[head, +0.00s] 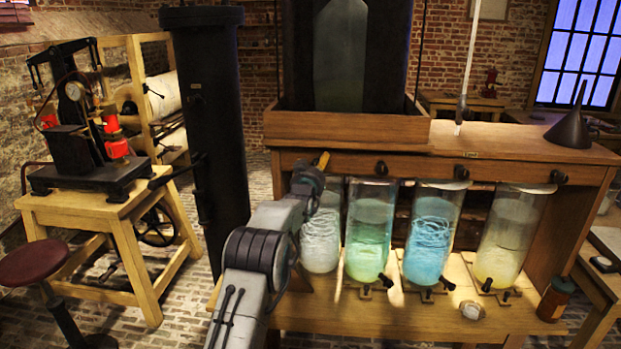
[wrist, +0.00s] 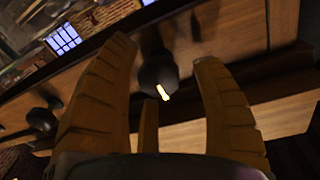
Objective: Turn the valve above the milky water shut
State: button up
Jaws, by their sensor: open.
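The jar of milky white water (head: 320,240) is the leftmost in the row, with my arm crossing its left side in the head view. The valve above it is hidden behind my gripper (head: 316,172) in that view. In the wrist view, my gripper (wrist: 163,55) is open, one finger on each side of a dark round valve (wrist: 157,72) with a pale mark on its lower part. The fingers look apart from the valve. Whether they reach past its front face I cannot tell.
Similar black valves stand above the green jar (head: 370,230), the blue jar (head: 432,235) and the yellowish jar (head: 508,240). The jars stand on a wooden bench under a wooden rail (head: 420,168). A black column (head: 210,120) rises left of my arm.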

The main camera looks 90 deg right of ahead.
jog(key=v, duration=1.1)
jog(key=shift+a, duration=0.3)
dwell(0.8)
